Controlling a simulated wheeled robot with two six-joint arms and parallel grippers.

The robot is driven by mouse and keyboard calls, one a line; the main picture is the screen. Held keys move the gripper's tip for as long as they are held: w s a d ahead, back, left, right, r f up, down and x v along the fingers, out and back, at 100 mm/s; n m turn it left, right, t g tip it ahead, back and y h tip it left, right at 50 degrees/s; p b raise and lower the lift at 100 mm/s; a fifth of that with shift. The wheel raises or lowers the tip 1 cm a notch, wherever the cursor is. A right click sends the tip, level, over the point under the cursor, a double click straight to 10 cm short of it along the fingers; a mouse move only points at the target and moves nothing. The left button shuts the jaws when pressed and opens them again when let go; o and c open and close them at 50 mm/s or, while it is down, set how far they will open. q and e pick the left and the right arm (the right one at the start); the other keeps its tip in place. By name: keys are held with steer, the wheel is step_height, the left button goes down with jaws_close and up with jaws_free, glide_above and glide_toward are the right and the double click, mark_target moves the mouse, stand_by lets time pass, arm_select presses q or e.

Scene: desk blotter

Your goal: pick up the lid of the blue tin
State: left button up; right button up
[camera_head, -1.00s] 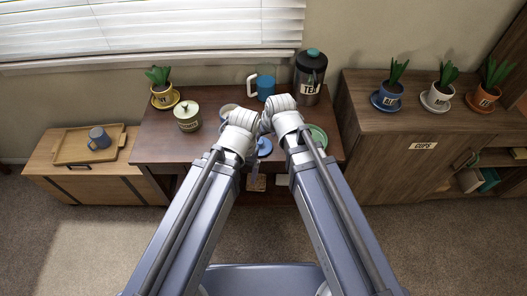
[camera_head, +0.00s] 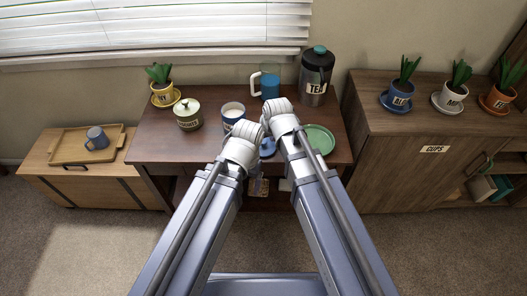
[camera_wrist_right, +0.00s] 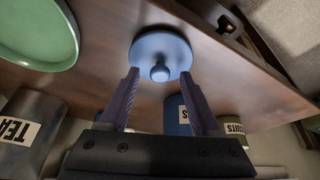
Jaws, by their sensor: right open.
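The blue lid (camera_head: 267,149) lies flat on the dark desk near its front edge, partly hidden by my arms in the head view. In the right wrist view, the lid (camera_wrist_right: 160,48) is a light blue disc with a round knob facing the camera. My right gripper (camera_wrist_right: 161,88) is open and empty, its two dark fingers apart on either side of the line to the knob. The blue tin (camera_head: 233,111) stands without a lid behind my left wrist; part of it shows in the right wrist view (camera_wrist_right: 176,117).
A green plate (camera_head: 322,138) lies right of the lid. A lidded green tin (camera_head: 188,117), a yellow-potted plant (camera_head: 162,93), a blue mug or jug (camera_head: 270,83) and a dark tea canister (camera_head: 315,78) stand farther back. The desk's left front is clear.

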steer(key=shift+f, duration=0.15)
jaws_close()
stand_by(0.4)
